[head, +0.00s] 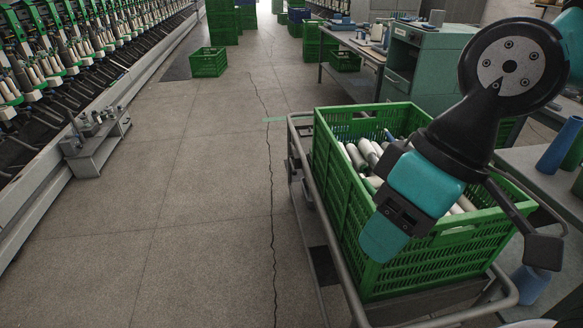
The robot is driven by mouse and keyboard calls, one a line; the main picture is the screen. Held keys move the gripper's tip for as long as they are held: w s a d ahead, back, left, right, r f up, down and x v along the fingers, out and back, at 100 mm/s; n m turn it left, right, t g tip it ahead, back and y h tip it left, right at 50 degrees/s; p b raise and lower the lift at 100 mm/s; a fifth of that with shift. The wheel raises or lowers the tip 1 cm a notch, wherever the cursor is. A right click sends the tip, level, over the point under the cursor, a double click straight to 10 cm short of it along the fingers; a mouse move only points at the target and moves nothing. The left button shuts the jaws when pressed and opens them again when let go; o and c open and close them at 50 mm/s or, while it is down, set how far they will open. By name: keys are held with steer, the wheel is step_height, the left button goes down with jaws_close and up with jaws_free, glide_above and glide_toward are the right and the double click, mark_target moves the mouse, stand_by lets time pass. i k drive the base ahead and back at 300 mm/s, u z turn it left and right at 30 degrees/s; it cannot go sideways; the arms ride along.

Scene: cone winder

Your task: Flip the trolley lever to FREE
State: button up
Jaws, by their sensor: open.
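The trolley (335,262) is a grey tubular-rail cart at the right, and a large green crate stands on it. I cannot make out the FREE lever or its setting. Small dark fittings (302,167) show on the trolley's left side, but I cannot tell what they are. My gripper (400,215), at the end of my black and teal arm, is in front of and over the crate. It is open and I see nothing held in it. Its fingertips are not clear, and the arm hides part of the crate and the trolley's right side.
The green crate (340,205) holds white and grey cones. A bench with blue cones (558,145) is at the right, and a green cabinet (425,65) stands behind. The winding machine (60,75) lines the left. The cracked floor (190,190) between is clear, with another green crate (208,62) farther back.

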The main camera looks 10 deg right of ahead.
mark_target(294, 172)
steer(key=k, duration=0.5)
steer(key=u, duration=0.8)
steer(key=i, duration=1.05)
steer(key=u, duration=0.55)
steer(key=i, duration=1.05)
steer(key=z, duration=0.8)
steer(key=i, duration=1.05)
steer(key=z, duration=0.7)
